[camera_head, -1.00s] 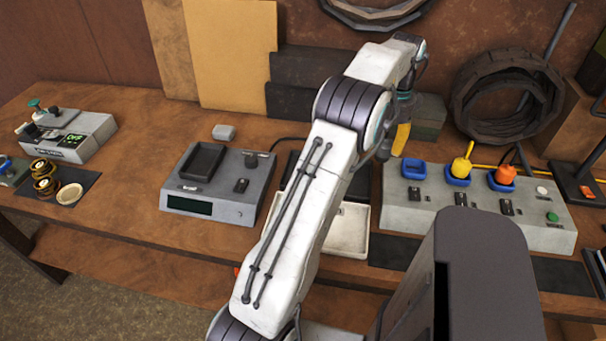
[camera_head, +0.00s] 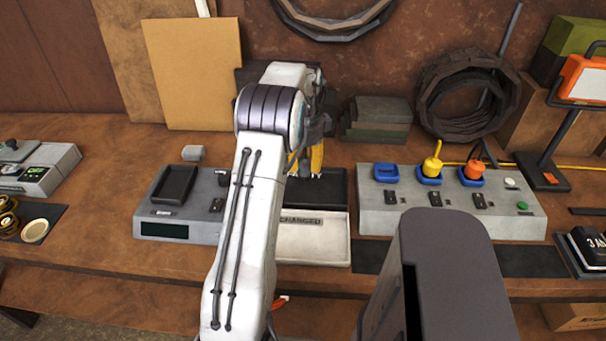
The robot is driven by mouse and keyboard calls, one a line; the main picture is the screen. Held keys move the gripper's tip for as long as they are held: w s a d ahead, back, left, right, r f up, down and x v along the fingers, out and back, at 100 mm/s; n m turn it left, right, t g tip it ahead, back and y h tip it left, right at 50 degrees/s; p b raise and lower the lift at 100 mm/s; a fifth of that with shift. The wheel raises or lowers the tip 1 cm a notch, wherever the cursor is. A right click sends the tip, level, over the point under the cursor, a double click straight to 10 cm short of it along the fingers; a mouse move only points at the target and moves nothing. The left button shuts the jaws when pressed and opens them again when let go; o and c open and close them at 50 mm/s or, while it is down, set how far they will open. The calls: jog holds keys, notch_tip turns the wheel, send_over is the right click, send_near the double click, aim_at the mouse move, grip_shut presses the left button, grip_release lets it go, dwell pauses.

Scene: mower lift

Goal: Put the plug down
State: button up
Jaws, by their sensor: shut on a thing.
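My gripper (camera_head: 305,173) hangs low over the dark tray (camera_head: 330,192), its yellow fingers pointing down. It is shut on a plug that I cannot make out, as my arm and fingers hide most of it. I cannot tell whether the plug touches the tray. The grey socket panel (camera_head: 375,213) stands to the right. A yellow plug (camera_head: 433,162) sits in its middle blue socket and an orange plug (camera_head: 475,169) in its right one. The left blue socket (camera_head: 386,172) is empty.
A pale tray (camera_head: 322,243) with a label reading partly "CHANGED" lies in front of the dark tray. A grey device with a display (camera_head: 164,230) stands to the left. A dark green case (camera_head: 377,120) and a coiled hose (camera_head: 430,105) are behind.

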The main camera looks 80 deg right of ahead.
aim_at(303, 175)
jog(key=shift+w+f, duration=0.2)
jog(key=shift+f, duration=2)
jog(key=shift+f, duration=0.15)
jog(key=o, duration=1.1)
jog(key=shift+o, duration=0.2)
notch_tip(303, 175, up, 12)
jog(key=shift+d+r+p, duration=0.1)
jog(key=shift+p, duration=0.35)
jog(key=shift+r, duration=0.1)
